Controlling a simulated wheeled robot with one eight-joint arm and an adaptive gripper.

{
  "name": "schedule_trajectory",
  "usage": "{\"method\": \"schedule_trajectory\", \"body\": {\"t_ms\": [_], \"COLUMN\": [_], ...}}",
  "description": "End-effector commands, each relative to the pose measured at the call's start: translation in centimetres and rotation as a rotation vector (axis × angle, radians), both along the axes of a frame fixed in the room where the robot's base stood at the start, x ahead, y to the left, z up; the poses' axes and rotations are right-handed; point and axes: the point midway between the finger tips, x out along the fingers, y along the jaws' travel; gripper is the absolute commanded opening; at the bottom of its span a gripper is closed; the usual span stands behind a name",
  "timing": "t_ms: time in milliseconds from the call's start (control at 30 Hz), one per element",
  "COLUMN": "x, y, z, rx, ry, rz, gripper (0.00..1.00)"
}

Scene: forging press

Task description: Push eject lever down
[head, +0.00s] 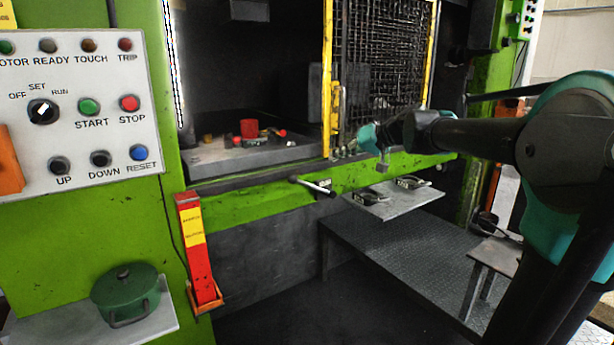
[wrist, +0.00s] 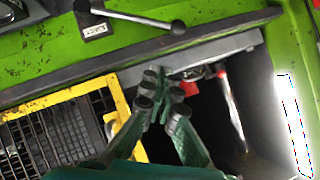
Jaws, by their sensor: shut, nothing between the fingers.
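The eject lever (head: 316,186) is a metal rod with a dark knob on the green front beam of the press, left of my gripper in the head view. The wrist view shows the lever (wrist: 135,16) beside a label reading EJECT, with its round knob near the upper middle.
A yellow-framed mesh guard (head: 378,60) stands behind my gripper. A grey shelf (head: 405,204) with dark metal pieces sits below it. A red post (head: 190,245) stands at left, near a button panel (head: 75,115). The press bed (head: 225,158) holds a red cup.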

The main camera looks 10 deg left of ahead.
Motion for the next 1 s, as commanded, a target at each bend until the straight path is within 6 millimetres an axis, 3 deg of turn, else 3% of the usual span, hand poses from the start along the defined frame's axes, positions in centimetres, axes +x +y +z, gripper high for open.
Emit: {"method": "schedule_trajectory", "body": {"t_ms": [467,1000], "x": [0.4,4.6], "y": [0.7,8.0], "z": [-0.3,-5.1], "rx": [0.001,0.001], "ry": [-0.001,-0.001], "rz": [0.002,0.003], "gripper": [0.00,0.00]}}
